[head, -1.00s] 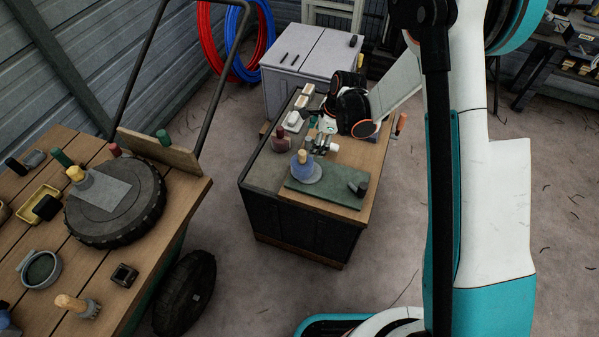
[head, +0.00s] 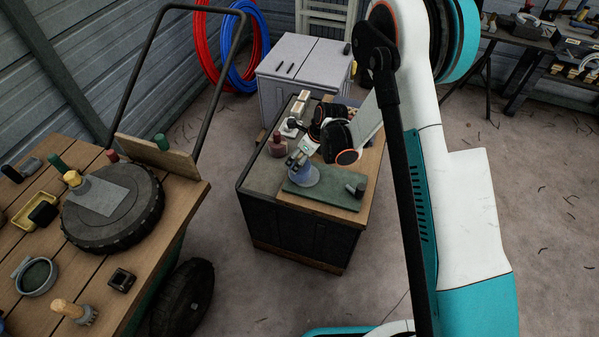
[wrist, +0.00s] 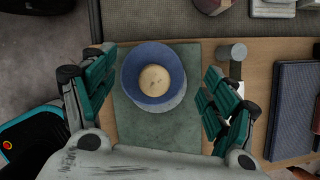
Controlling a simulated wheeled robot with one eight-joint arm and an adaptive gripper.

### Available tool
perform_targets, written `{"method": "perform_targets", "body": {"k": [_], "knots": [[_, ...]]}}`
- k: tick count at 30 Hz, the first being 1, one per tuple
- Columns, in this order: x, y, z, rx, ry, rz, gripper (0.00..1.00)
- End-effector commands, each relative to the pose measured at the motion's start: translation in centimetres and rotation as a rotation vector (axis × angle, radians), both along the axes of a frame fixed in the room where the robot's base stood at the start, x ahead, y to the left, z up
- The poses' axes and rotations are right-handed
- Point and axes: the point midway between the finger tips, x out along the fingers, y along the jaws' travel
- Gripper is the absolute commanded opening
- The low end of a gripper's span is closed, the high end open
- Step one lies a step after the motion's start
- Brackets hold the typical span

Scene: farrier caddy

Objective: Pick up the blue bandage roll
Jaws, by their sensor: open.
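The blue bandage roll (wrist: 160,95) shows in the wrist view as a blue round shape with a pale tan centre. It rests on a light disc-like piece on the green mat (wrist: 155,140). In the head view the blue roll (head: 305,178) is partly covered by my gripper (head: 298,158). In the wrist view my gripper (wrist: 155,85) is open, with one finger left of the roll and the other to its right. The fingers look apart from the roll. Their height above it is hard to tell.
A dark red bottle (head: 277,146) stands behind the roll on the cart. A wooden bench (head: 192,190) with a tyre (head: 140,220) is at the left.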

Motion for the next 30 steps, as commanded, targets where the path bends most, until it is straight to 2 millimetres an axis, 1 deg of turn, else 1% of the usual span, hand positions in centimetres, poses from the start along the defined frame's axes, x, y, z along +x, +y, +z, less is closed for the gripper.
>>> {"method": "perform_targets", "body": {"k": [7, 12, 16, 18, 24, 26, 27, 29, 30], "knots": [[0.1, 0.5, -1.4, 0.000, 0.000, 0.001, 0.79], [0.1, 1.3, -3.7, 0.000, 0.000, 0.001, 0.79], [0.6, 1.8, -5.1, 0.000, 0.000, 0.001, 0.79], [0.6, 1.9, -5.4, 0.000, 0.000, 0.001, 0.79], [0.6, 1.9, -5.2, 0.000, 0.000, 0.001, 0.79], [0.6, 1.9, -5.2, 0.000, 0.000, 0.001, 0.65], [0.6, 1.9, -5.2, 0.000, 0.000, 0.001, 0.56], [0.6, 1.9, -5.2, 0.000, 0.000, 0.001, 0.43], [0.6, 1.9, -5.2, 0.000, 0.000, 0.001, 0.34]]}}
